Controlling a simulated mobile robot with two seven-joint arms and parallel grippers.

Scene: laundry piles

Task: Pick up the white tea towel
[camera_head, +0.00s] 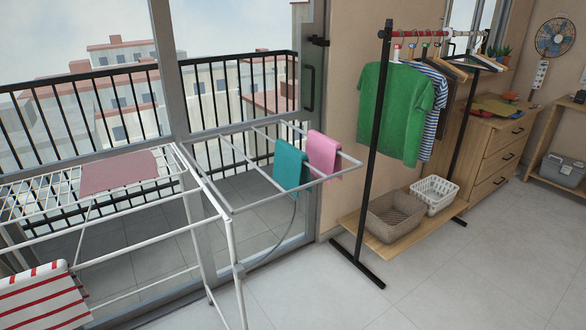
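A white towel with red stripes (42,297) hangs over the near left bar of the drying rack, at the lower left of the head view. It is cut off by the left and bottom picture edges. It is the only mostly white cloth in sight on the rack. Neither of my grippers is in view.
The white drying rack (228,250) also holds a dusty pink cloth (118,172), a teal towel (290,165) and a pink towel (323,154). A clothes rail (370,150) with shirts and two baskets stands right. The floor (430,275) at front right is clear.

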